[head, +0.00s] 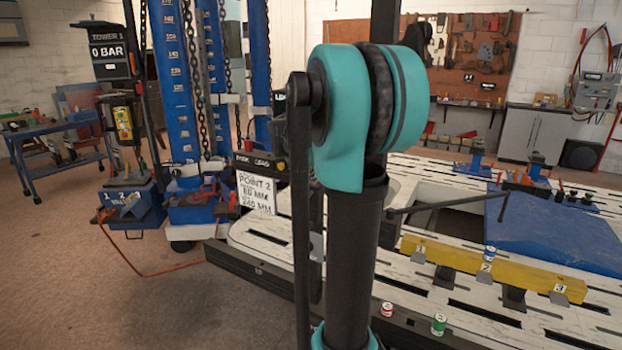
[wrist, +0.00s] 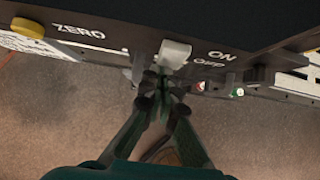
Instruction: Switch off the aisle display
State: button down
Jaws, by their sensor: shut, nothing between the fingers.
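The aisle display's dark panel (wrist: 125,48) spans the top of the wrist view, with "ZERO" on the left and "ON" and "OFF" on the right. A white switch lever (wrist: 174,53) stands out beside the ON and OFF marks; I cannot tell which mark it is set to. My gripper (wrist: 162,82) is shut and empty, its fingertips just below the lever in the picture; whether they touch it is unclear. In the head view a dark display box (head: 258,166) shows left of my arm, partly hidden by it. My gripper is hidden there.
A yellow button (wrist: 28,26) sits by "ZERO". A paper sign (head: 257,194) hangs beneath the display. Blue towers with chains (head: 172,85) stand at left. The frame bench (head: 270,240) with a yellow beam (head: 465,262) fills the right. Open floor (head: 130,315) lies at front left.

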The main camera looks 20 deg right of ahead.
jog(key=shift+d+f+h, duration=0.1)
jog(key=shift+h, duration=0.2)
jog(key=shift+w+r, duration=0.1)
jog(key=shift+r, duration=0.75)
